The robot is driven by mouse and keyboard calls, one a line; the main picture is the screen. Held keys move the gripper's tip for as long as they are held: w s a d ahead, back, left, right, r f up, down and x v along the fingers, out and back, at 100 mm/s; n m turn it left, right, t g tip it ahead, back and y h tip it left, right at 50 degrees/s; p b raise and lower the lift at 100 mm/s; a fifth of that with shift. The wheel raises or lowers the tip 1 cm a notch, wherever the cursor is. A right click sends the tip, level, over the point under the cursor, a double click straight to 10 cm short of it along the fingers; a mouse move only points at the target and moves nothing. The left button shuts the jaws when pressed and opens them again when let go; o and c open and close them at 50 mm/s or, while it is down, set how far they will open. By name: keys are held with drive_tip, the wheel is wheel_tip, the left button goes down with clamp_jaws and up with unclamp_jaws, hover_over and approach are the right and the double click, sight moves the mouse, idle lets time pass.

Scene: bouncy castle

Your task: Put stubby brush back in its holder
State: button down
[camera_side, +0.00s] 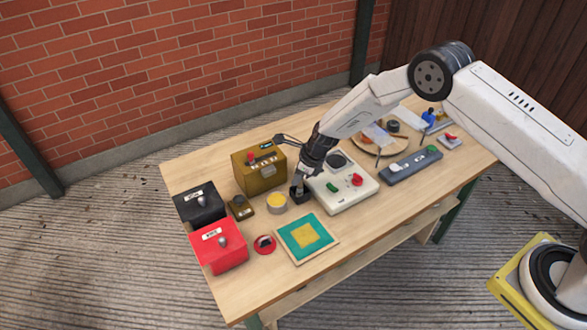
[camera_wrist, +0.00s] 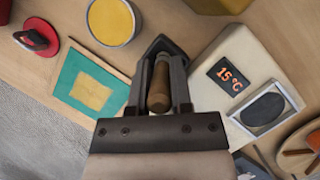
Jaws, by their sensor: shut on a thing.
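My gripper (camera_side: 303,182) points down over the middle of the table; it also shows in the wrist view (camera_wrist: 160,75). Its jaws are shut on the stubby brush, whose brown wooden handle (camera_wrist: 160,88) shows between the fingers. In the side view the fingers hide the brush. A small dark block (camera_side: 298,196), which looks like the holder, is directly under the fingertips. Its dark edge (camera_wrist: 163,43) shows beyond the fingers in the wrist view. The brush's lower end is hidden, so I cannot tell whether it is inside the holder or just above it.
A white device (camera_side: 341,196) with knobs stands close on the right. A yellow-topped tin (camera_side: 277,203) is close on the left, with a brass-coloured box (camera_side: 259,168) behind. A teal and yellow panel (camera_side: 305,238) lies in front. Black (camera_side: 197,203) and red (camera_side: 218,247) boxes stand farther left.

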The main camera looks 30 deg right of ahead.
drive_tip(key=shift+f, duration=0.15)
drive_tip(key=c, duration=0.5)
unclamp_jaws()
drive_tip(key=shift+c, duration=0.2)
drive_tip(key=v, duration=1.2)
idle(0.5)
